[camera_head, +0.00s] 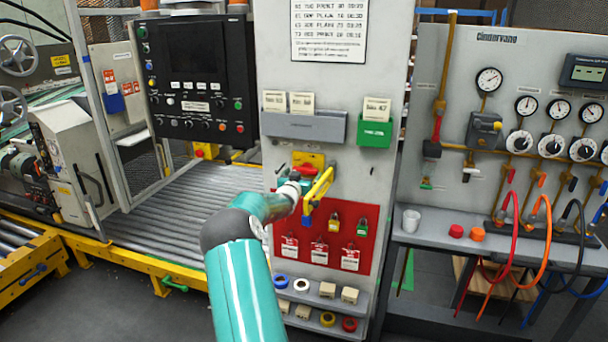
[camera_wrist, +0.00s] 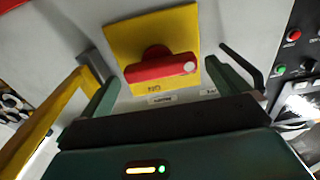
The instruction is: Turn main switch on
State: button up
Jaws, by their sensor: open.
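The main switch is a red rotary handle (camera_wrist: 160,68) on a yellow plate (camera_wrist: 182,25) on the grey panel. In the wrist view the handle lies roughly crosswise, with a pale round spot at its right end. My gripper (camera_wrist: 152,72) is open, with one green finger on each side of the handle; I cannot tell whether either touches it. The head view shows the yellow plate (camera_head: 316,158) and part of the red handle (camera_head: 305,171) behind my gripper (camera_head: 304,182). The rest of the handle is hidden there.
A yellow bar (camera_wrist: 42,122) juts out close beside the left finger. A red board (camera_head: 347,219) with padlocks and tags hangs below the switch. A grey card holder (camera_head: 303,126) and a green one (camera_head: 374,134) are above. A black control panel (camera_head: 200,80) stands to the left.

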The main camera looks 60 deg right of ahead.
jog(key=shift+w+d, duration=0.1)
jog(key=shift+d, duration=0.85)
jog(key=c, duration=0.8)
